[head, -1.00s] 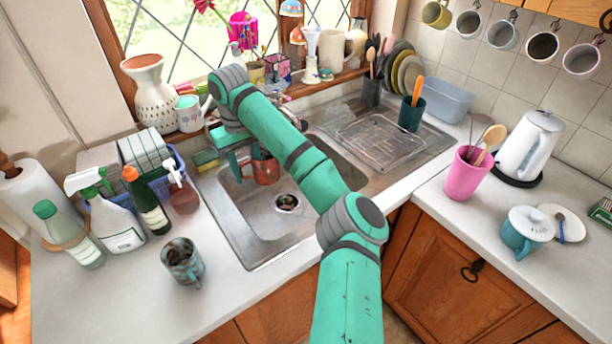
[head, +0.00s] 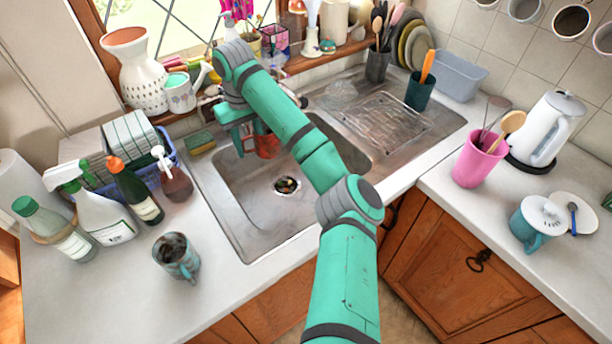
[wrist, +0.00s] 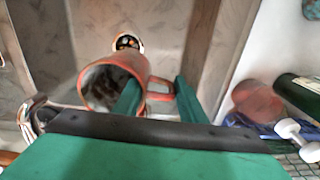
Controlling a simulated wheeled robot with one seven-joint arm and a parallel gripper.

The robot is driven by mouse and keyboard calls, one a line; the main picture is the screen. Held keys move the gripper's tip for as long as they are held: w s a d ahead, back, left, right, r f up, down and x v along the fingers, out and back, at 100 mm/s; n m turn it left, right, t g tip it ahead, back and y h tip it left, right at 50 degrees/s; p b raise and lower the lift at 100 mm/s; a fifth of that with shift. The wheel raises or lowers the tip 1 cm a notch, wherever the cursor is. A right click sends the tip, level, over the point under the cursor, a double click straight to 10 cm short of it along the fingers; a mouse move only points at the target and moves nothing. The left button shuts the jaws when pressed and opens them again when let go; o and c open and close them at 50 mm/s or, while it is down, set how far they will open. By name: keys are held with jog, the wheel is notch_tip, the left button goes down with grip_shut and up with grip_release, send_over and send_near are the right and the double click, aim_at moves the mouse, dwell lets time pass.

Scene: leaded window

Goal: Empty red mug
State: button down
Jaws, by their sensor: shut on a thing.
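The red mug (head: 266,146) is over the sink (head: 232,185), partly hidden behind my arm in the head view. In the wrist view the red mug (wrist: 108,72) has its mouth toward the camera, with dark matter visible inside. Its handle (wrist: 160,88) lies between the two green fingers of my gripper (wrist: 157,100), which is shut on it. In the head view my gripper (head: 248,144) is at the sink's back left part. How far the mug is tilted is hard to tell.
The drain (head: 287,186) holds small coloured bits. A dark patterned mug (head: 177,257) stands on the front counter. Several bottles, including a spray bottle (head: 105,220), stand left of the sink. A watering can (head: 180,92) is on the sill. The sink's front is clear.

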notch_tip(320, 180, down, 12)
jog(key=r+y, duration=0.1)
jog(key=s+d+r+t+y+b, duration=0.1)
jog(key=s+d+r+t+y, duration=0.2)
jog(key=d+r+t+y, duration=0.3)
jog(key=shift+s+d+r+t+y+b, duration=0.35)
jog(key=shift+r+y, duration=0.4)
jog(key=shift+y, duration=1.75)
jog(key=shift+r, duration=0.1)
jog(key=shift+s+d+r+t+y+b, duration=0.3)
jog(key=shift+d+r+y+b, duration=0.15)
jog(key=shift+r, duration=0.2)
jog(key=shift+s+d+r+t+y+b, duration=0.25)
jog(key=shift+s+d+r+y+b, duration=0.15)
jog(key=shift+r, duration=0.25)
